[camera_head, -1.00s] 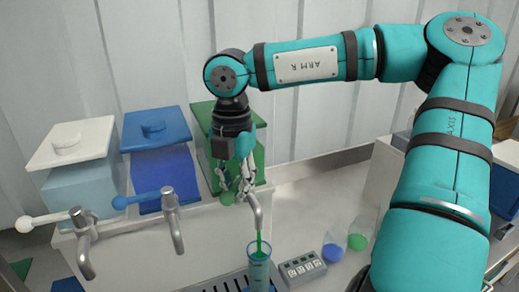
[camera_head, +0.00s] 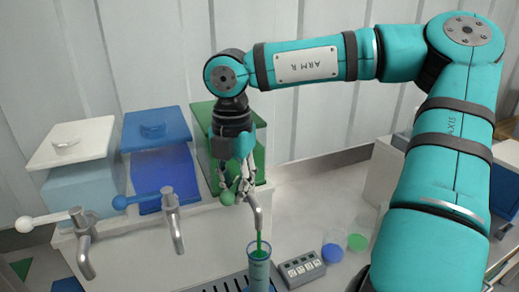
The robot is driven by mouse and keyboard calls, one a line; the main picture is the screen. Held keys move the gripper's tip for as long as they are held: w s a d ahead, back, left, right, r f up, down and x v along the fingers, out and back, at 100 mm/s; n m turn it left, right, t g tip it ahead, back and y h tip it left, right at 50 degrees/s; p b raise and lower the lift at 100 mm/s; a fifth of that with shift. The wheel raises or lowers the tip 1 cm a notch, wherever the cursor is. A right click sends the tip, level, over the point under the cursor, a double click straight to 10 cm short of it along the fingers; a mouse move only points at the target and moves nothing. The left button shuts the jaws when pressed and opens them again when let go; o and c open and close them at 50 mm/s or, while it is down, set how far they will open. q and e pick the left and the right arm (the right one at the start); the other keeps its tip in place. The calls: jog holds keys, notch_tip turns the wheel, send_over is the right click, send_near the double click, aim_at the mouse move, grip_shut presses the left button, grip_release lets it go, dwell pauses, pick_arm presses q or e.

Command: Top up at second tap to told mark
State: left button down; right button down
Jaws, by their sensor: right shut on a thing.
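Three taps stand in a row, with a white-handled tap (camera_head: 82,245) at left, a blue-handled tap (camera_head: 173,222) in the middle and a green-knobbed tap (camera_head: 254,212) at right. A clear measuring cylinder (camera_head: 259,274) stands upright under the right tap. A green stream (camera_head: 259,243) runs from that spout into it. Its liquid looks bluish-teal; the exact level and marks are too small to read. My right gripper (camera_head: 238,187) is shut on the green tap handle (camera_head: 227,198). My left gripper is out of view.
White, blue and green lidded tanks (camera_head: 80,175) (camera_head: 160,165) (camera_head: 205,150) stand behind the taps. A grey button box (camera_head: 301,269) sits right of the cylinder. Blue (camera_head: 333,253) and green (camera_head: 357,243) vessels stand further right, near my arm. A dark drip grate (camera_head: 230,285) lies underneath.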

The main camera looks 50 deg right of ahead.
jog(key=shift+w, duration=0.1)
jog(key=w+m+b, duration=0.1)
jog(key=m+b, duration=0.1)
jog(key=m, duration=0.1)
jog(key=w+m+b, duration=0.1)
jog(key=m+b, duration=0.1)
jog(key=m, duration=0.1)
jog(key=w+m+b, duration=0.2)
jog(key=m, duration=0.1)
jog(key=shift+d+r+m+b, duration=0.2)
jog(key=shift+m+b, duration=0.1)
jog(key=shift+m, duration=0.1)
jog(key=c, duration=1.4)
grip_release()
jog(key=shift+o, duration=0.7)
jog(key=shift+w+a+f, duration=0.1)
jog(key=shift+a, duration=0.05)
